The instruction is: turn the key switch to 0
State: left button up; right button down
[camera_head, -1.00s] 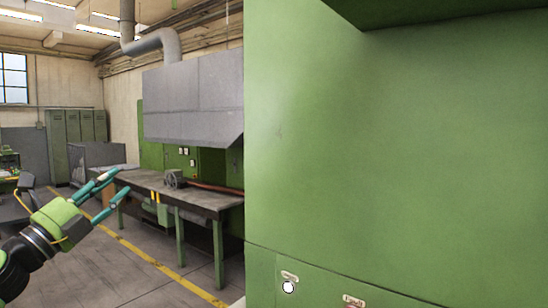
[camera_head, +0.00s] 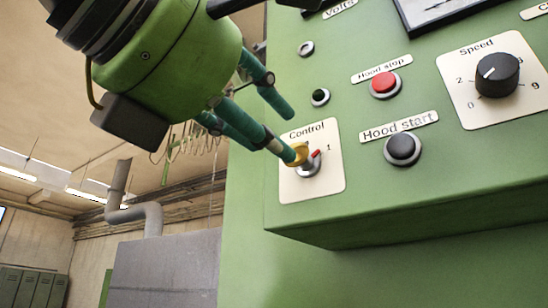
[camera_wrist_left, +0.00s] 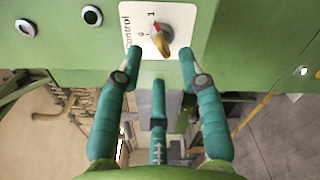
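The key switch (camera_head: 312,167) sits on a cream "Control" plate (camera_head: 325,190) on the green panel. Its red mark points toward the 1; the wrist view shows the yellow-brown key (camera_wrist_left: 162,42) and its red mark toward the 1 too. My left gripper (camera_head: 290,136) reaches the plate from the upper left with teal fingers. In the left wrist view, the left gripper (camera_wrist_left: 160,52) is open, with a fingertip on either side of the key and a third finger below. I cannot tell whether a finger touches the key. My right gripper is not in view.
On the same panel are the red Hood stop button (camera_head: 384,84), the dark Hood start button (camera_head: 402,148) and the Speed knob (camera_head: 497,74). A small dark green lamp (camera_head: 320,97) is above the plate. The panel's lower edge is just below; open room lies left.

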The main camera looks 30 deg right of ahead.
aim_at(307, 164)
pick_arm(q)
jog(key=p+x, duration=0.2)
jog(key=x, duration=0.3)
jog(key=shift+w+d+r, duration=0.1)
jog(key=shift+w+d, duration=0.05)
jog(key=shift+d, duration=0.35)
jog(key=shift+w+a, duration=0.1)
grip_shut()
